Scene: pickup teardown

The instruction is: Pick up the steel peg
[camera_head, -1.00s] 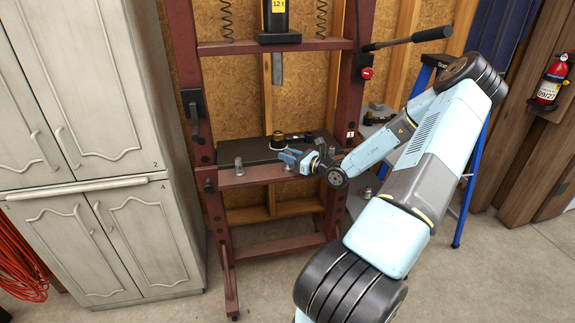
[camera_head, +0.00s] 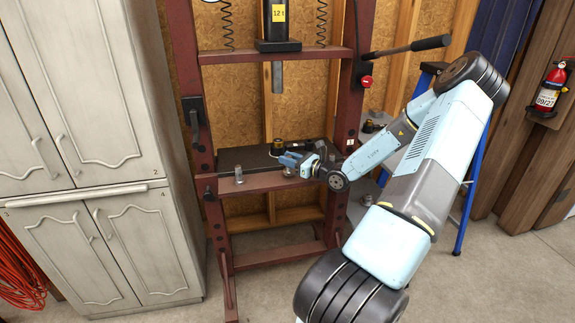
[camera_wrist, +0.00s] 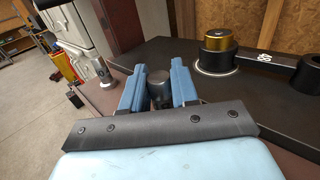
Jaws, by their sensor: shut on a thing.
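The steel peg (camera_wrist: 158,90) is a dark grey cylinder between the two blue fingers of my gripper (camera_wrist: 158,92) in the wrist view. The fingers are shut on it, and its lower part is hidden. In the head view my gripper (camera_head: 288,159) is over the front of the red press's bed. A small silvery end (camera_head: 288,172) shows just under the fingers there. I cannot tell whether it touches the bed.
A second metal pin (camera_head: 239,175) stands on the front rail (camera_head: 262,181), left of my gripper. A black and brass cylinder (camera_wrist: 218,50) with a dark bar stands on the black plate behind. Press uprights (camera_head: 203,130) flank the bed.

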